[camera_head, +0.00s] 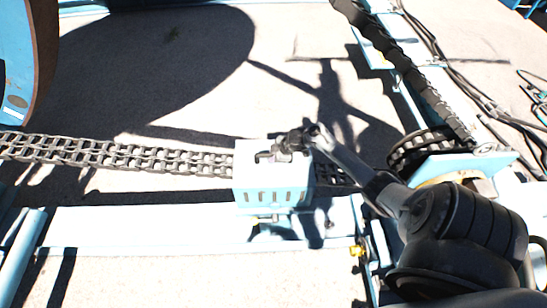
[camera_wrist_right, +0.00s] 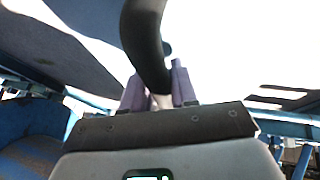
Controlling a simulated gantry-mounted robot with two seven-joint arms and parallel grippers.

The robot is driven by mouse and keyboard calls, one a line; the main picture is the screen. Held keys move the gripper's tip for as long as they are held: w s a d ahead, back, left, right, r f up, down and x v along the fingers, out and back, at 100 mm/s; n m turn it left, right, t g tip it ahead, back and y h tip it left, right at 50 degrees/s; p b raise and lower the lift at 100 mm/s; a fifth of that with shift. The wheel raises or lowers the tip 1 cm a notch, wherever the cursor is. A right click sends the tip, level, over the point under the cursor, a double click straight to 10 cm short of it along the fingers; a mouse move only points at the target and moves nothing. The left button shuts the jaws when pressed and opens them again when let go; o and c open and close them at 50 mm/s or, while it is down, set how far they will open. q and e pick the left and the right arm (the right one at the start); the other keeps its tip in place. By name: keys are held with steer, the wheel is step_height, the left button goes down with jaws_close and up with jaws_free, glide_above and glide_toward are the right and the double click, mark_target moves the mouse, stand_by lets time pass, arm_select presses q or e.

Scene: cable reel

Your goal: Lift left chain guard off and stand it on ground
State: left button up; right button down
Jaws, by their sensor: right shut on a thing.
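The left chain guard (camera_head: 262,181) is a light blue box with slots along its lower front side. It is in the middle of the head view, over the chain, and hides part of it. My right gripper (camera_head: 285,147) is at the top of the guard. In the right wrist view, the fingers of my right gripper (camera_wrist_right: 157,92) are closed on a dark curved handle (camera_wrist_right: 147,38). I cannot tell whether the guard rests on its frame or is slightly raised. My left gripper is not in view.
A heavy roller chain (camera_head: 120,155) runs from the left edge to the guard. A light blue beam (camera_head: 150,228) lies in front of it. A toothed sprocket (camera_head: 425,147) and a second chain (camera_head: 405,65) are on the right. Pale ground (camera_head: 190,285) is open in front of the beam.

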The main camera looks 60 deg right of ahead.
step_height(320, 180, up, 3)
steer(key=shift+w+d+r+p, duration=0.15)
steer(key=shift+r+p, duration=0.05)
steer(key=shift+p, duration=0.3)
steer(key=shift+r, duration=0.6)
steer(key=s+d+r+p, duration=0.3)
steer(key=s+d+r, duration=0.3)
steer(key=s, duration=0.4)
steer(key=shift+r, duration=0.35)
steer(key=shift+r, duration=0.15)
